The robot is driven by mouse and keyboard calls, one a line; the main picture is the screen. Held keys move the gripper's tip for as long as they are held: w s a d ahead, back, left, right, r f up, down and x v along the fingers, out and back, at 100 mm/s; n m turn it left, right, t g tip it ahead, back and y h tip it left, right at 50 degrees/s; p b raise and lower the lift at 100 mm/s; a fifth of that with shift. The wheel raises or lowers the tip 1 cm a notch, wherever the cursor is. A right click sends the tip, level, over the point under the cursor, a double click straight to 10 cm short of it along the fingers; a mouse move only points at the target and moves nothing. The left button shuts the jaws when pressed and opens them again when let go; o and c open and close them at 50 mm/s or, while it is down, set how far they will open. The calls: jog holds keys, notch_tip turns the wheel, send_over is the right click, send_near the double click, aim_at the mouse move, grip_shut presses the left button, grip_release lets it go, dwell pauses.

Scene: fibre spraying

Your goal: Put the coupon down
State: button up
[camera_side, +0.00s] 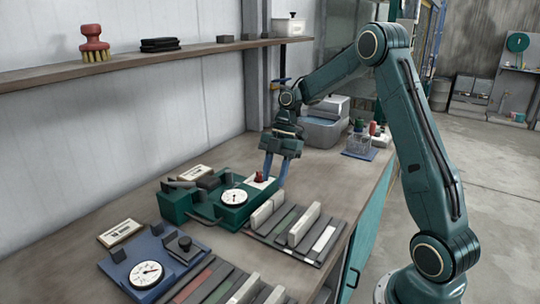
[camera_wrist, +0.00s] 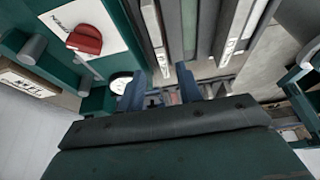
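My gripper (camera_side: 275,168) hangs fingers-down over the right end of the green device (camera_side: 205,200), beside its red knob (camera_side: 260,176). Its blue fingers stand apart in both views, and I see no coupon clearly between them. In the wrist view the gripper (camera_wrist: 160,88) has a small dark shape behind its fingers that I cannot make out. Pale and dark strips lie in the rack (camera_side: 258,238) in front of the device. Pale bars (camera_side: 304,224) stand up from it. I cannot tell which piece is the coupon.
A blue device with a dial (camera_side: 148,272) and a second strip rack (camera_side: 205,285) are at the front left. A shelf (camera_side: 140,58) runs along the wall. The bench right of the basin is narrow.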

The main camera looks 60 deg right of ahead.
jog(key=v, duration=0.4)
jog(key=shift+a, duration=0.1)
dwell(0.5)
jog(key=s+a+r+m+t+h, duration=0.2)
jog(key=s+a+r+m+h, duration=0.1)
jog(key=s+a+r+m, duration=0.8)
jog(key=s+a+f+m+t+h, duration=0.1)
jog(key=s+a+m+t, duration=0.2)
jog(key=s+m, duration=0.4)
jog(key=shift+s+a+f+t+h, duration=0.25)
jog(key=shift+s+t+h, duration=0.05)
jog(key=shift+s, duration=2.75)
